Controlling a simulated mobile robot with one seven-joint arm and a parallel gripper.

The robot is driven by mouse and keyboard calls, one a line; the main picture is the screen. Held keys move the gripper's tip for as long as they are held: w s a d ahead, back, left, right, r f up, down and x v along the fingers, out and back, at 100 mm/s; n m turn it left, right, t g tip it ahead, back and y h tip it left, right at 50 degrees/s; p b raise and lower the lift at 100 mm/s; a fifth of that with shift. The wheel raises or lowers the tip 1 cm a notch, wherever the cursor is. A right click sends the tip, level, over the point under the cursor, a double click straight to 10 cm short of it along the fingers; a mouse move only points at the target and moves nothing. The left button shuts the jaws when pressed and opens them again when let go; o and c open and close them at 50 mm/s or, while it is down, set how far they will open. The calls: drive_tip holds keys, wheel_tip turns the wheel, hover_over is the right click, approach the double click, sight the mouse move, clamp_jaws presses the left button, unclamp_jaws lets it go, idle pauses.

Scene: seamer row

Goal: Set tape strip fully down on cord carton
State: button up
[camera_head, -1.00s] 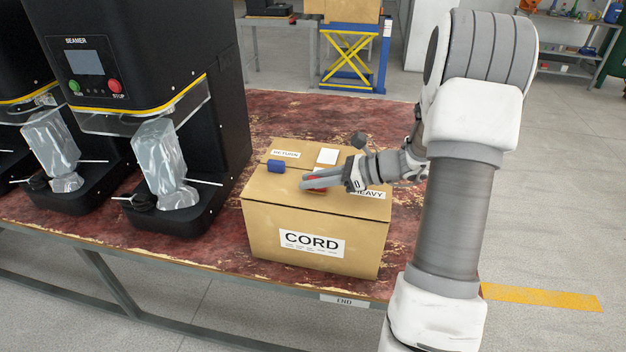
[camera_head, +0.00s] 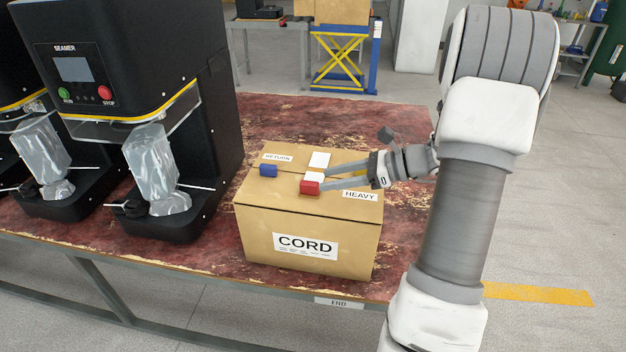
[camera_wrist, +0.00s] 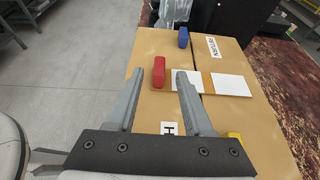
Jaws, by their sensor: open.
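The cord carton (camera_head: 290,222) is a closed brown box on the table, with a CORD label on its front. It fills the middle of the wrist view (camera_wrist: 255,135). No piece is clearly marked as the tape strip. Two white flat patches lie on the lid, one farther back (camera_head: 320,159) and one nearer my fingers (camera_head: 315,177); I cannot tell whether either is the strip. A red block (camera_head: 309,187) sits on the lid by my fingertips. My gripper (camera_head: 324,178) is open above the lid; in the wrist view (camera_wrist: 160,76) the red block shows between its fingertips.
A blue block (camera_head: 268,170) sits on the lid's left side, near the RETURN label (camera_head: 276,157). A HEAVY label (camera_head: 360,196) is at the right. Black seamers (camera_head: 150,65) stand left; the table behind the carton is clear.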

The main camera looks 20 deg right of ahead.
drive_tip(key=v, duration=0.5)
idle(0.4)
